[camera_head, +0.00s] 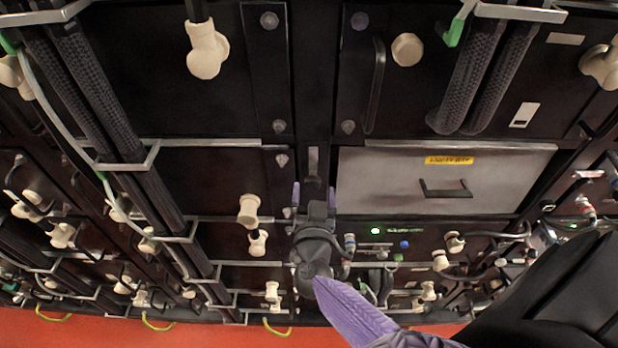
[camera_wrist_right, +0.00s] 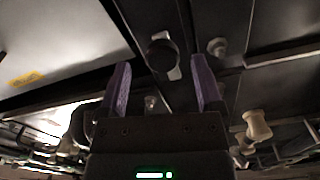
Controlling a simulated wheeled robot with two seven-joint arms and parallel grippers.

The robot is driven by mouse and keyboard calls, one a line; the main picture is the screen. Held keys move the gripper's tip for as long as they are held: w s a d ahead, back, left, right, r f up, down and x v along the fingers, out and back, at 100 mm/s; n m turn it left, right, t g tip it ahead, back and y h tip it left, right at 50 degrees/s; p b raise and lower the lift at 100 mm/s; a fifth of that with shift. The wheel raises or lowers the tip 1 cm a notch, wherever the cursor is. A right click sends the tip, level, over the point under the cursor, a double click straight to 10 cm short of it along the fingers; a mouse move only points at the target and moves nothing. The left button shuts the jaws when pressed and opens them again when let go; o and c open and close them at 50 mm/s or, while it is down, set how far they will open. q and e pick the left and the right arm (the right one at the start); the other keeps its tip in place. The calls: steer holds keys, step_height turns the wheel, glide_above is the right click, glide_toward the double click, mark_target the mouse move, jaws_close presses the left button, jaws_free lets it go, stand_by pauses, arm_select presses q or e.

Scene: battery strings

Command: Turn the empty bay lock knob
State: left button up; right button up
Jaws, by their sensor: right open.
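The empty bay (camera_head: 390,185) is a grey panel with a yellow label and a black handle, right of centre in the head view. It also shows at upper left in the wrist view (camera_wrist_right: 50,40). A dark round lock knob with a pale plate (camera_wrist_right: 160,55) sits on the post beside the bay. In the head view I see only a narrow grey piece (camera_head: 313,160) there. My right gripper (camera_head: 313,195) is open, with its purple fingers pointing at the post. In the wrist view the knob appears between the fingertips (camera_wrist_right: 161,75); contact cannot be told. My left gripper is out of view.
Dark battery modules surround the bay. Cream connectors (camera_head: 206,50) and thick ribbed cables (camera_head: 470,75) stick out on both sides. A panel with a green light (camera_head: 375,231) lies below the bay. Small bolts (camera_head: 348,127) line the post. The orange floor (camera_head: 150,330) shows at the bottom.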

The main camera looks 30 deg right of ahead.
mark_target(313, 186)
steer(key=x, duration=0.2)
steer(key=shift+w, duration=0.4)
steer(key=shift+w+d, duration=0.3)
steer(key=shift+d, duration=0.05)
jaws_close()
